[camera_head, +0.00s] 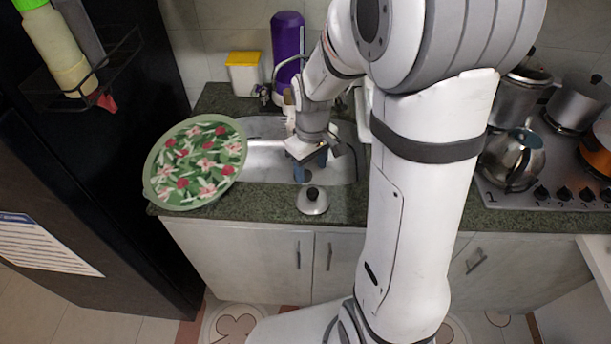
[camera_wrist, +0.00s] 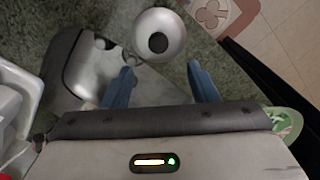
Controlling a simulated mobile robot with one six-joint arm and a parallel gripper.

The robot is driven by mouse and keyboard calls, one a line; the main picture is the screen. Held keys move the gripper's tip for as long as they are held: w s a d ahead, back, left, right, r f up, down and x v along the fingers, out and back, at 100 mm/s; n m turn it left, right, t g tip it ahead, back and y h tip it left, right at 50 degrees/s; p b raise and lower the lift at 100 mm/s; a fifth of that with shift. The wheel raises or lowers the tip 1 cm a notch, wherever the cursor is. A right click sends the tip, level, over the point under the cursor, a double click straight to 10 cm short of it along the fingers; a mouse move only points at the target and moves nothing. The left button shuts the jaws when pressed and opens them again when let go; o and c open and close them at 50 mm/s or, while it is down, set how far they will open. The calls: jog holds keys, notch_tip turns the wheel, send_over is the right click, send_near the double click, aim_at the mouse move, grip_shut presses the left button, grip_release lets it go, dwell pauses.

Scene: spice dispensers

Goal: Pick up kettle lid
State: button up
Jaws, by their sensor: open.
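The kettle lid (camera_head: 313,201) is a small silver disc with a black knob. It lies on the dark green counter, in front of the sink. In the wrist view the lid (camera_wrist: 160,46) is at the top middle, ahead of the fingertips and not between them. My gripper (camera_head: 312,168) is over the sink's front part, behind and above the lid. In the wrist view its two blue fingers (camera_wrist: 160,76) are spread apart with nothing between them. The kettle (camera_head: 513,158) stands on the stove at the right.
The sink (camera_head: 262,160) lies behind the lid. A round green floral tray (camera_head: 196,162) is to the left on the counter. A purple bottle (camera_head: 287,50) and a yellow-topped container (camera_head: 243,73) stand at the back. Pots and the stove (camera_head: 548,182) are at the right.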

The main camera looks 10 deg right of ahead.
aim_at(313, 190)
jog(key=f+p, duration=0.2)
jog(key=f, duration=0.6)
jog(key=shift+d, duration=0.2)
jog(key=shift+s, duration=0.1)
jog(key=c, duration=1.1)
